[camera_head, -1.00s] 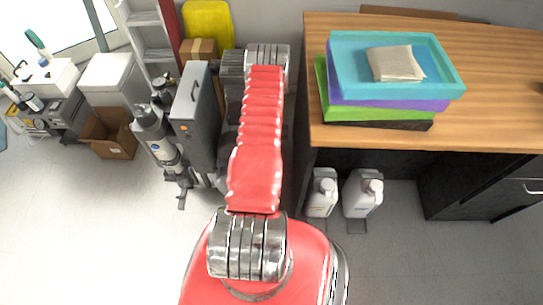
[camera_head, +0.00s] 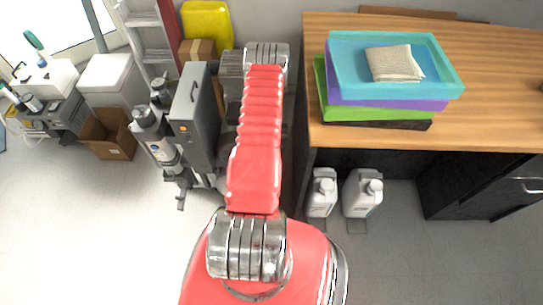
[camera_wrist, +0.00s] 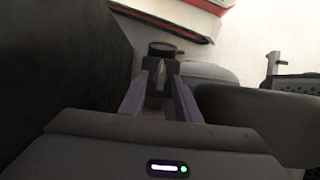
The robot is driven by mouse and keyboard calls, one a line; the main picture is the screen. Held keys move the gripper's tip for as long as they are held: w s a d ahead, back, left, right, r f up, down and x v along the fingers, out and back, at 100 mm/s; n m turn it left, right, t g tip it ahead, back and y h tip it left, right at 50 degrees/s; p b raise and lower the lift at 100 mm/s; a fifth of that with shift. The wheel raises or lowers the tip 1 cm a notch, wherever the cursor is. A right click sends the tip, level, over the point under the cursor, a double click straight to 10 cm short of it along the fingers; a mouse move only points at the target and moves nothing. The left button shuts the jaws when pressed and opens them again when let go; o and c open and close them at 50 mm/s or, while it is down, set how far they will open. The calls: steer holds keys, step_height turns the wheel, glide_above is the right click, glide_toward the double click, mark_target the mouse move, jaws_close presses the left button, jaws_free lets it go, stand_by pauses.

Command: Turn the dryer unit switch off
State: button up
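The compressor equipment stands on the floor left of the desk in the head view. It includes a tall grey box (camera_head: 193,115) with a small orange mark on its face and a silver cylinder unit (camera_head: 153,132) beside it. I cannot tell which part is the dryer switch. My gripper (camera_wrist: 161,76) shows in the wrist view with its two purple-grey fingers apart. A small grey part shows between them, and a dark round knob-like thing (camera_wrist: 165,49) lies just beyond the tips. I cannot tell whether they touch. In the head view my red arm hides the gripper.
A wooden desk (camera_head: 480,80) with stacked trays (camera_head: 445,75) stands at right, with white jugs (camera_head: 321,195) below. A cardboard box (camera_head: 108,140), a white bin (camera_head: 108,78) and a yellow container (camera_head: 207,24) are at left. Front-left floor is clear. Dark bodies flank the gripper in the wrist view.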

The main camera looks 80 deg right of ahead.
steer(key=s+v, duration=0.1)
steer(key=v, duration=1.2)
steer(key=shift+w, duration=0.4)
steer(key=shift+f, duration=0.1)
